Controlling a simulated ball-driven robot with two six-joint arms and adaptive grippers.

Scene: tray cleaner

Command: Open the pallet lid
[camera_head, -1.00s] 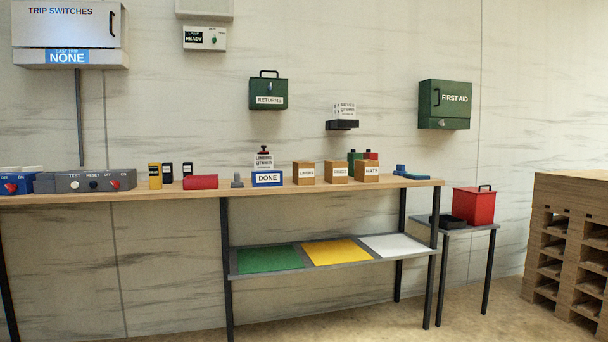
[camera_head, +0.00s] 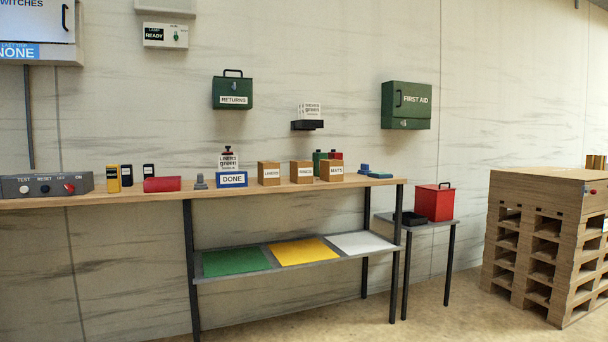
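A stack of brown wooden pallets (camera_head: 540,262) stands on the floor at the right. A flat wooden top like a lid (camera_head: 545,187) lies level on the stack and looks closed. Small red and blue spots show on its front side near the right edge. The stack's right part is cut off by the picture edge. Neither of my grippers shows in the head view, so their state is hidden.
A long workbench (camera_head: 290,190) with boxes and switches runs along the wall. A small side table (camera_head: 425,224) holding a red box (camera_head: 434,203) stands between bench and pallets. Bare floor (camera_head: 440,318) lies in front.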

